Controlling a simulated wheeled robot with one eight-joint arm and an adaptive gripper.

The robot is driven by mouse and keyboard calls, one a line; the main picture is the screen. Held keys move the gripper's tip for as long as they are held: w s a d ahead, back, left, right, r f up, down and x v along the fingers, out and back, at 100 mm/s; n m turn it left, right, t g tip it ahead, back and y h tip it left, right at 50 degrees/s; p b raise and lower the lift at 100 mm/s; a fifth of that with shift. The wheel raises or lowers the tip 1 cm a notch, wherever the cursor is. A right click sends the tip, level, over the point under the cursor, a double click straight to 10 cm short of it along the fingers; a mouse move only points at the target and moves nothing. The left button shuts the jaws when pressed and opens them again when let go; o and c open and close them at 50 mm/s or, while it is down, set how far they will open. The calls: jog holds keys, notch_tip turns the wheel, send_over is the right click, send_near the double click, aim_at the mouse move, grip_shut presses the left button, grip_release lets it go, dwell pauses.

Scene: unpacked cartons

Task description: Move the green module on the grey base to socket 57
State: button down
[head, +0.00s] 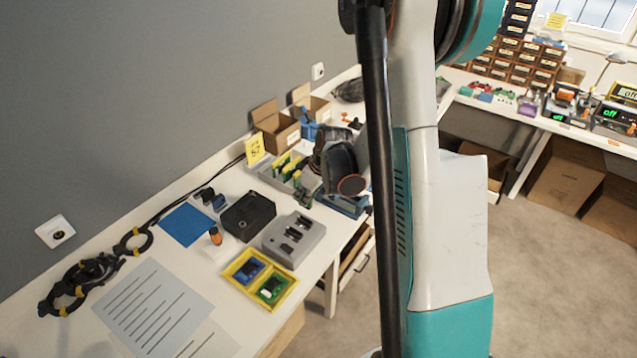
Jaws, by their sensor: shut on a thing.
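My gripper (306,190) is at the end of the dark wrist, low over the left bench, just right of a grey rack. It is shut on a small dark thing with a greenish tint, mostly hidden; I cannot tell for sure that it is the green module. The grey rack (262,174) holds several upright green and yellow cards. A yellow note (254,150) behind it has a number that looks like 57. A green module (271,288) lies in a yellow tray (235,280) beside a blue module (249,268). No socket label is readable elsewhere.
A grey block with dark slots (294,240) and a black box (248,215) stand in front of the rack. Open cartons (275,128) stand behind. My arm blocks the view right of the gripper.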

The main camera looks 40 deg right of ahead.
aim_at(307, 207)
jog(key=shift+f+b, duration=1.7)
jog(key=shift+f, duration=1.05)
jog(key=shift+b, duration=0.35)
jog(key=shift+f+b, duration=0.65)
jog(key=shift+b, duration=0.25)
dwell(0.9)
jog(key=c, duration=1.7)
grip_release()
jog(key=shift+o, duration=0.2)
jog(key=shift+r, duration=0.15)
jog(key=v, duration=1.1)
jog(key=shift+s+r, duration=0.25)
jog(key=shift+r, duration=0.1)
